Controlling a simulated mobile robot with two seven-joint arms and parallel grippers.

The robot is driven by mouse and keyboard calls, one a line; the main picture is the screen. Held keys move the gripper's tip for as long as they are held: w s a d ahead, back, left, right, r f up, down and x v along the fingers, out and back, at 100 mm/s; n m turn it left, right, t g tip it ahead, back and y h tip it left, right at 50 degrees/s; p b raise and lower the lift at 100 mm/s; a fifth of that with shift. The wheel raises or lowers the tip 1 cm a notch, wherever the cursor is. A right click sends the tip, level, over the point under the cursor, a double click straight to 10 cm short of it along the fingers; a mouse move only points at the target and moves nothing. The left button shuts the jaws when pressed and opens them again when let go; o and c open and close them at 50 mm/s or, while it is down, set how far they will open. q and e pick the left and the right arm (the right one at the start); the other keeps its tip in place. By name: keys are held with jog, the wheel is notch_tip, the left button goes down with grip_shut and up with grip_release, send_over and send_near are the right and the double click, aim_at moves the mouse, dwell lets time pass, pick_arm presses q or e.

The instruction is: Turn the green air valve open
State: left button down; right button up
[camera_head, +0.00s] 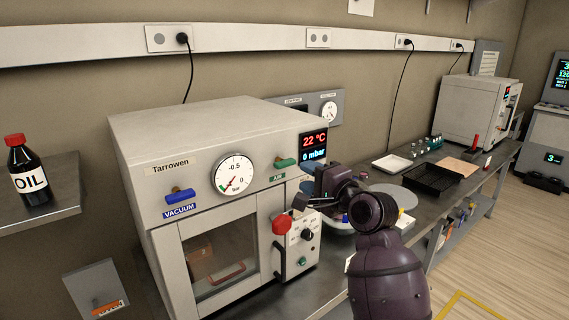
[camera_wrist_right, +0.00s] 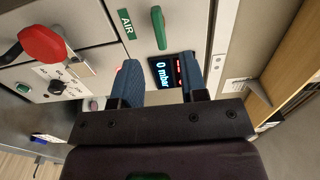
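The green air valve handle (camera_head: 285,162) is on the upper right of the white oven's front, above the green AIR label (camera_head: 278,177). It lies roughly level, along the label's length. In the right wrist view the handle (camera_wrist_right: 159,27) shows beyond the fingertips, beside the AIR label (camera_wrist_right: 126,23). My right gripper (camera_head: 308,180) is in front of the panel, just right of and below the handle. Its two blue fingers (camera_wrist_right: 160,72) are apart with nothing between them, and they do not appear to touch the handle. My left gripper is not in view.
A red knob (camera_head: 282,223) sticks out below the valve, near the oven door's right edge. The blue vacuum handle (camera_head: 180,195) and dial gauge (camera_head: 234,173) are to the left. The display (camera_head: 314,148) reads 22 °C and 0 mbar. A black tray (camera_head: 433,180) lies on the bench at right.

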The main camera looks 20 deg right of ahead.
aim_at(288, 165)
jog(key=p+x, duration=0.1)
jog(key=x, duration=0.8)
jog(key=shift+f, duration=0.1)
jog(key=shift+c, duration=0.3)
grip_shut()
